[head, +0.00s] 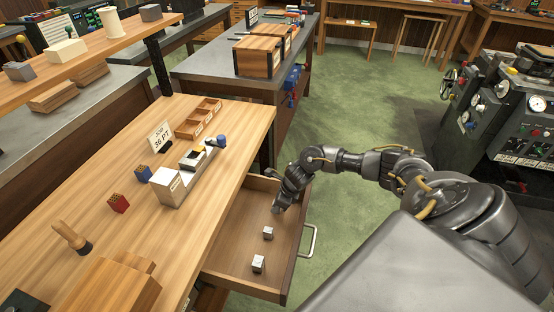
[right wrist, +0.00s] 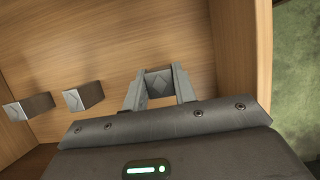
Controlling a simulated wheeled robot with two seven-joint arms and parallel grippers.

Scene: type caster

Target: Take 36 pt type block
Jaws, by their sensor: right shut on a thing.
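My right gripper (head: 279,206) reaches down into the open drawer (head: 228,283). In the right wrist view my right gripper (right wrist: 159,88) is shut on a grey metal type block (right wrist: 158,82) with a diamond mark on its face. Whether this block still touches the drawer floor I cannot tell. In the head view the fingers mostly hide it. Two other metal type blocks stand in the drawer, a middle one (head: 268,233) and a near one (head: 258,263). They also show left of the fingers in the wrist view. A card reading 36 PT (head: 160,138) stands on the bench. My left gripper is out of view.
The drawer's handle (head: 309,241) is on its right front. On the wooden bench (head: 110,225) are a caster machine (head: 180,178), a divided wooden tray (head: 199,119), a red block (head: 118,203) and a blue block (head: 143,173). A gauge-covered machine (head: 510,110) stands far right.

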